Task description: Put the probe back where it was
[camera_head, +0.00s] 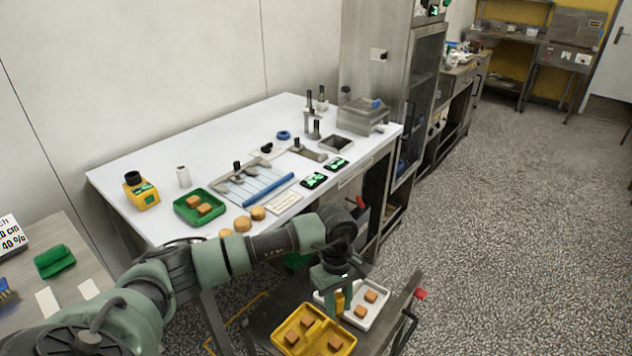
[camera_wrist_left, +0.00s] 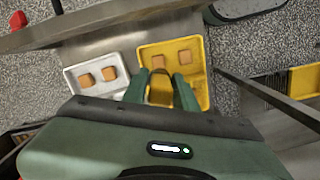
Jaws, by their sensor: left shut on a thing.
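My left gripper (camera_head: 337,294) hangs low over the trays on the lower cart and is shut on a small yellow thing (camera_head: 347,300). It also shows between the fingers in the left wrist view (camera_wrist_left: 160,89). I take it to be the probe, but its tip is hidden. Below are a yellow tray (camera_head: 323,324) with brown pieces and a white tray (camera_head: 378,317) with two brown pieces. On the white table stands a yellow instrument (camera_head: 146,198) with a black top and green display. My right gripper is not in view.
The white table (camera_head: 150,165) holds a green tray (camera_head: 182,213), round brown pieces, a blue-edged rack (camera_head: 262,190), small green displays and a metal box (camera_head: 360,118). A side table at left holds a green block (camera_head: 54,261). The floor at right is clear.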

